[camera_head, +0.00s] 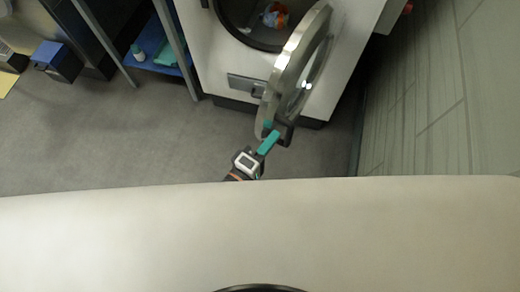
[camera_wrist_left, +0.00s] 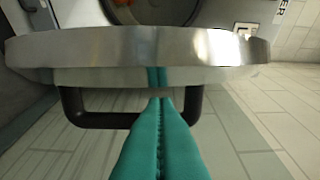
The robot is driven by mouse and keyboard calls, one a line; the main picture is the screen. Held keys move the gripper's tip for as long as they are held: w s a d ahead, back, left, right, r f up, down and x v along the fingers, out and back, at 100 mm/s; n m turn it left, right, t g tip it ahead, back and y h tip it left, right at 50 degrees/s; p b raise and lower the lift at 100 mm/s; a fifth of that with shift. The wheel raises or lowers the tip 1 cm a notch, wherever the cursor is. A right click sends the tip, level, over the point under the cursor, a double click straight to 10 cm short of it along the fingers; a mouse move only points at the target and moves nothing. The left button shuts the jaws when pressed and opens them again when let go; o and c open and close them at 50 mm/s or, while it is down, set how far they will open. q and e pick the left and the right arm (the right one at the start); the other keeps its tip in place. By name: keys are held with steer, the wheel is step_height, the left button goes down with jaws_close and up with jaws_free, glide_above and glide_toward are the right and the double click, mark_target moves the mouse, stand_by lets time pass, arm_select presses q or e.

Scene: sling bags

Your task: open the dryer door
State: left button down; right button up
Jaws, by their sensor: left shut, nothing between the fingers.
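The dryer (camera_head: 345,50) is a white machine at the top of the head view. Its round metal-rimmed door (camera_head: 296,70) stands swung open, away from the drum opening (camera_head: 235,22). In the left wrist view the door (camera_wrist_left: 130,47) appears edge-on, with a black handle (camera_wrist_left: 100,120) below it. My left gripper (camera_head: 269,140) has teal fingers and is at the handle end of the door. In the left wrist view its fingertips (camera_wrist_left: 160,103) are together at the handle, with nothing seen between them. My right gripper is not in view.
Orange and white items (camera_head: 273,17) lie inside the drum. Grey floor (camera_head: 110,140) is clear at left.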

arm_select(q)
steer(key=shift+x, duration=1)
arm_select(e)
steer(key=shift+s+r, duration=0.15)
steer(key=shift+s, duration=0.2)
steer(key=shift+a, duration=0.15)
arm_select(q)
steer(key=s+d+n+t+y, duration=0.1)
steer(key=s+d, duration=0.3)
steer(key=d, duration=0.7)
steer(key=shift+s+d+n+y, duration=0.2)
steer(key=shift+s+n+y, duration=0.15)
steer(key=shift+y, duration=0.25)
